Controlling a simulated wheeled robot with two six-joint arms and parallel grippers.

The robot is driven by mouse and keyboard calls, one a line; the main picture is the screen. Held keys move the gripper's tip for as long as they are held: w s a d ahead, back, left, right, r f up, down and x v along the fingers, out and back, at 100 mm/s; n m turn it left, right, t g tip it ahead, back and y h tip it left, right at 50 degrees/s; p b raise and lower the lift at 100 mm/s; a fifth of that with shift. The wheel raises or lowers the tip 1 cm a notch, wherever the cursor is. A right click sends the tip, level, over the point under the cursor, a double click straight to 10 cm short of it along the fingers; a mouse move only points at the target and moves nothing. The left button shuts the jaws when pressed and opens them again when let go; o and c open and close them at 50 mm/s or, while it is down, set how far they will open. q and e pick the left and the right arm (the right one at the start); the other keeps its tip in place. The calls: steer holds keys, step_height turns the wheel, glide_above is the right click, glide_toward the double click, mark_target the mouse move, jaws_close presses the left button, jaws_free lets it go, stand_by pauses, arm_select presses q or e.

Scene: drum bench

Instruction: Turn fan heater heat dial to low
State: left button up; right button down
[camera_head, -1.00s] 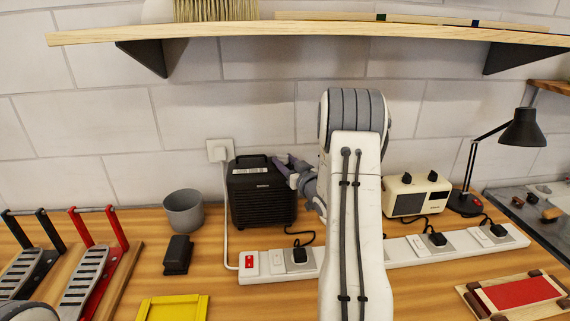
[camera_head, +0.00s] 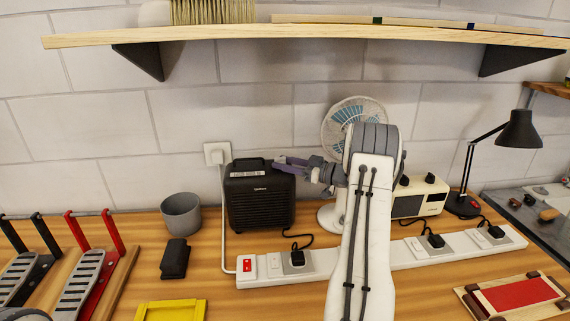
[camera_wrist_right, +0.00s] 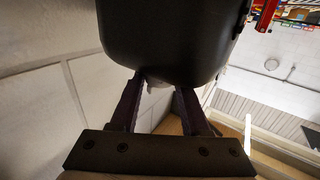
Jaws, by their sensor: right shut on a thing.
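The black fan heater (camera_head: 260,203) stands upright on the bench against the tiled wall, with a handle on top and a grille in front. My right gripper (camera_head: 283,163) is at the heater's upper right edge, its purple fingers pointing left. In the right wrist view the heater's dark body (camera_wrist_right: 175,40) fills the top, and my right gripper (camera_wrist_right: 158,90) has its fingers shut on a small pale part there, seemingly the heat dial (camera_wrist_right: 155,88). The dial is mostly hidden and its setting cannot be read.
A white power strip (camera_head: 262,279) with plugs runs in front of the heater. A fan (camera_head: 340,120) and cream box (camera_head: 420,197) stand right, behind my arm. A wooden shelf (camera_head: 300,36) hangs above.

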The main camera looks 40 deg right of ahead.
stand_by(0.4)
steer(key=shift+c, duration=1.9)
jaws_free()
